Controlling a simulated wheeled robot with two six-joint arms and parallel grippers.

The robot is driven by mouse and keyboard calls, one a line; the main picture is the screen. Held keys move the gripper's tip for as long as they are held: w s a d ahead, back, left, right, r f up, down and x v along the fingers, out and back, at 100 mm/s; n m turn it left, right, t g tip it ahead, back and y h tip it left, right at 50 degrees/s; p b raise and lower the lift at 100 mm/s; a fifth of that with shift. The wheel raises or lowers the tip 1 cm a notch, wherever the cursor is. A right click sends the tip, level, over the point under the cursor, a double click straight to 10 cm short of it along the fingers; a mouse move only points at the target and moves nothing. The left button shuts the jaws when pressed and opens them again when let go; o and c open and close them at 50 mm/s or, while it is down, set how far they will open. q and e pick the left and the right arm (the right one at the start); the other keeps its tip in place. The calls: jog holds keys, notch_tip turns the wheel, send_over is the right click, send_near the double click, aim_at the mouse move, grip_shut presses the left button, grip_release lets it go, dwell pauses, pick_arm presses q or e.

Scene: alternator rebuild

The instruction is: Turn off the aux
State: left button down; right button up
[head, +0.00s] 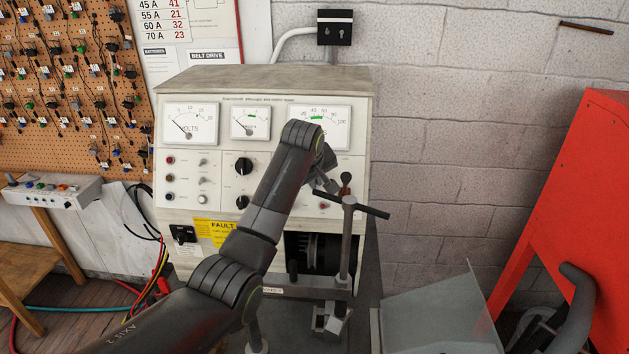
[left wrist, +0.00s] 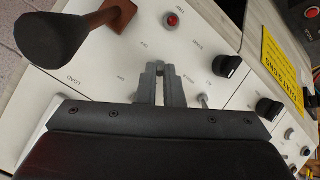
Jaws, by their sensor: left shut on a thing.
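The white control panel (head: 185,215) of the test bench faces me. My left gripper (head: 322,182) is at its right part, half hidden behind my own arm in the head view. In the left wrist view the gripper (left wrist: 160,72) has its two grey fingers close together at the panel face, shut on a small toggle switch (left wrist: 159,66) that is mostly hidden between the tips. The small labels around it include "OFF"; the aux label cannot be read surely. Another toggle (left wrist: 203,100) stands right beside the fingers. My right gripper is not in view.
A black-knobbed lever (left wrist: 52,35) and a red button (left wrist: 171,19) are close to the gripper. Black rotary knobs (left wrist: 228,65) lie to the other side. A clamp post with a crossbar (head: 350,215) stands before the panel. A red cabinet (head: 590,150) is at right.

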pick_arm(q)
jog(key=t+b, duration=0.1)
jog(key=s+f+t+b, duration=0.1)
jog(key=t+b, duration=0.1)
jog(key=shift+f+t, duration=0.25)
jog(key=shift+t, duration=0.05)
jog(key=shift+r+t+b, duration=0.1)
jog(key=shift+t+b, duration=0.3)
jog(key=shift+b, duration=0.2)
jog(key=shift+r, duration=0.1)
jog(key=c, duration=1.9)
grip_release()
jog(key=shift+o, duration=0.3)
jog(key=shift+w+a, duration=0.1)
